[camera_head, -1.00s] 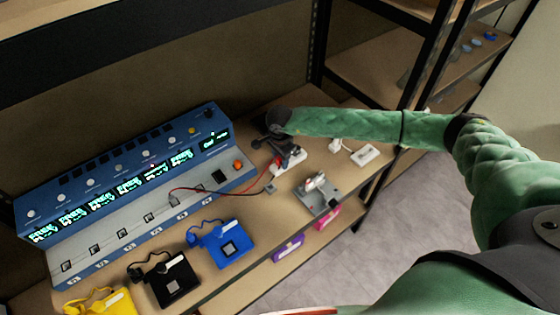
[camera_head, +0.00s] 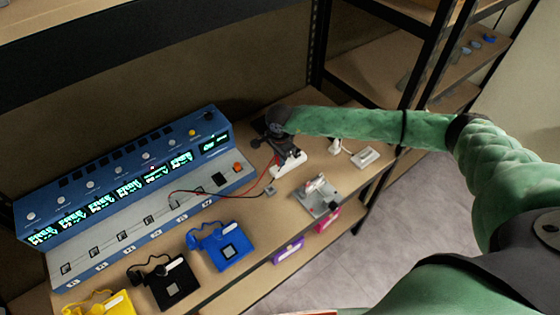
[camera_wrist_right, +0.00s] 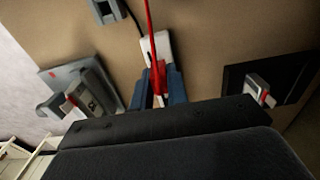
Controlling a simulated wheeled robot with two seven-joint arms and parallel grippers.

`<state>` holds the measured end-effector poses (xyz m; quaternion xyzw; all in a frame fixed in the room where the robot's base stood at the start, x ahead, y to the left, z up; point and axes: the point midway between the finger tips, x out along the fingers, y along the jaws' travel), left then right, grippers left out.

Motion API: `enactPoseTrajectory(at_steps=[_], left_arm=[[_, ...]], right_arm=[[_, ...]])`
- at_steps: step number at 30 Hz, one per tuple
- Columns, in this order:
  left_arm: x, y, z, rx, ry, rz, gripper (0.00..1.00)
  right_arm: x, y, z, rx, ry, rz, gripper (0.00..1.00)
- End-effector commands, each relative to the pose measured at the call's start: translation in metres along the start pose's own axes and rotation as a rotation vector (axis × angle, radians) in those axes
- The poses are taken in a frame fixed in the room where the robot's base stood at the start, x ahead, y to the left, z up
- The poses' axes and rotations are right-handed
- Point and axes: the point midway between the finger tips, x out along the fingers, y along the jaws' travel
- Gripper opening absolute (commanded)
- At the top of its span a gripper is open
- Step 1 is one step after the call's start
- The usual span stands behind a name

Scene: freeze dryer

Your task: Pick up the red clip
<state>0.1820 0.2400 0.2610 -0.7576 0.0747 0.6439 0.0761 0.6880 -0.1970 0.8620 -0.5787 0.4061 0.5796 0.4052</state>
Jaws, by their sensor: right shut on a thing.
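The red clip (camera_wrist_right: 157,84) with its red lead shows between the fingers of my right gripper (camera_wrist_right: 159,88) in the right wrist view. The fingers are shut on it, in front of a white block (camera_wrist_right: 157,46). In the head view my right gripper (camera_head: 287,150) is above the white block (camera_head: 291,166), and the clip is too small to make out there. The red wire (camera_head: 262,179) runs from the gripper back towards the blue machine (camera_head: 120,185). My left gripper is not in view.
A metal fixture (camera_head: 317,199) stands in front of the gripper, and a white block with a plug (camera_head: 363,157) lies to its right. Blue (camera_head: 233,250), black (camera_head: 171,285) and yellow (camera_head: 108,306) cases lie along the front edge. A shelf post (camera_head: 318,70) rises behind.

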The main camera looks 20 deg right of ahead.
Motion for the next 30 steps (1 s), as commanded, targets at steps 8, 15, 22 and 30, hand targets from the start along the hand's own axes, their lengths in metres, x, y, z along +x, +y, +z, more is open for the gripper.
enactPoseTrajectory(at_steps=[8,15,22,30], left_arm=[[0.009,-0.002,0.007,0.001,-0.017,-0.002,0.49],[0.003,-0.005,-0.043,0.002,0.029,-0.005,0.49],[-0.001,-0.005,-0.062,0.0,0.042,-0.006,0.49],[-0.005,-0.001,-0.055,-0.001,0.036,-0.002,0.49]], right_arm=[[-0.041,0.0,-0.04,0.005,0.002,-0.003,0.0],[-0.069,0.001,-0.085,0.003,0.001,-0.002,0.0],[-0.086,0.002,-0.11,0.002,0.0,-0.001,0.0],[-0.091,0.002,-0.117,0.0,0.0,-0.001,0.0]])
